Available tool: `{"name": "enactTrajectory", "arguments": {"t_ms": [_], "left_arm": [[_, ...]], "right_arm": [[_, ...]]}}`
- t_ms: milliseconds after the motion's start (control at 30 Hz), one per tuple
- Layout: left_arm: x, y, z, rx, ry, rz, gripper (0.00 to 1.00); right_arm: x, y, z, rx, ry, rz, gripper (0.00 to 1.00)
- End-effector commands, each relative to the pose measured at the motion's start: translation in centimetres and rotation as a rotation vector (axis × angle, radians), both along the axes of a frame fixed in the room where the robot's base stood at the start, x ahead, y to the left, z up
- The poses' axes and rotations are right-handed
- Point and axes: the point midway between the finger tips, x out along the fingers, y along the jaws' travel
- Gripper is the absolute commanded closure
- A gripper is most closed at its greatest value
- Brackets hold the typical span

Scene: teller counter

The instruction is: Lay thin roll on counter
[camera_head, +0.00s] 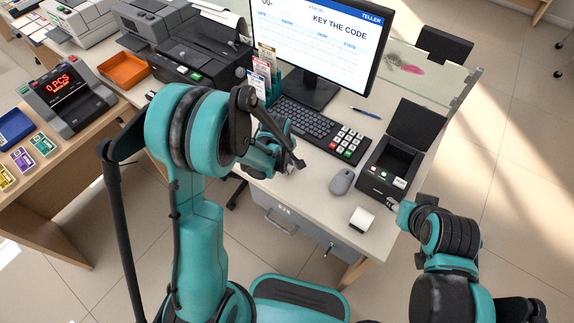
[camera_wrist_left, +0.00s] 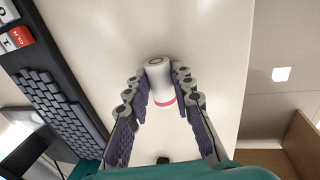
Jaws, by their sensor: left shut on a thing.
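My left gripper (camera_wrist_left: 162,88) is shut on a thin white roll (camera_wrist_left: 157,72) with a brown core and a red band near its lower end. In the left wrist view the roll stands between the two fingers, with the pale counter (camera_wrist_left: 100,30) behind it.
Another white roll (camera_head: 361,220) lies near the front right edge. A mouse (camera_head: 342,181), a keyboard (camera_head: 304,124) with a keypad (camera_head: 349,142), and an open-lidded black printer (camera_head: 386,180) stand around it. The monitor (camera_head: 321,38) is behind. Bare counter shows left of the mouse.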

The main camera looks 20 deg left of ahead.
Motion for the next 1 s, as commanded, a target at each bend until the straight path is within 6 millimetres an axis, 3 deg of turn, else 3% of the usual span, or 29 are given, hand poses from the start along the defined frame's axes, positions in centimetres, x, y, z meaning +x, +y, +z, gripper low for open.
{"name": "enactTrajectory", "arguments": {"t_ms": [267,300,800,1000], "left_arm": [[0.0,-0.1,-1.2,-0.002,0.002,0.000,1.00],[0.0,-0.1,-1.1,-0.002,0.002,0.000,0.68],[0.0,0.0,-0.8,-0.001,0.001,0.000,0.68],[-0.1,0.0,1.3,0.000,0.000,0.000,0.68]], "right_arm": [[0.0,0.0,-1.1,0.000,0.000,0.000,0.60],[0.0,0.0,-1.0,0.000,0.000,0.000,0.60],[0.0,0.0,-0.7,0.000,0.000,0.000,0.60],[0.0,0.0,1.0,0.000,0.000,0.000,0.60]]}}
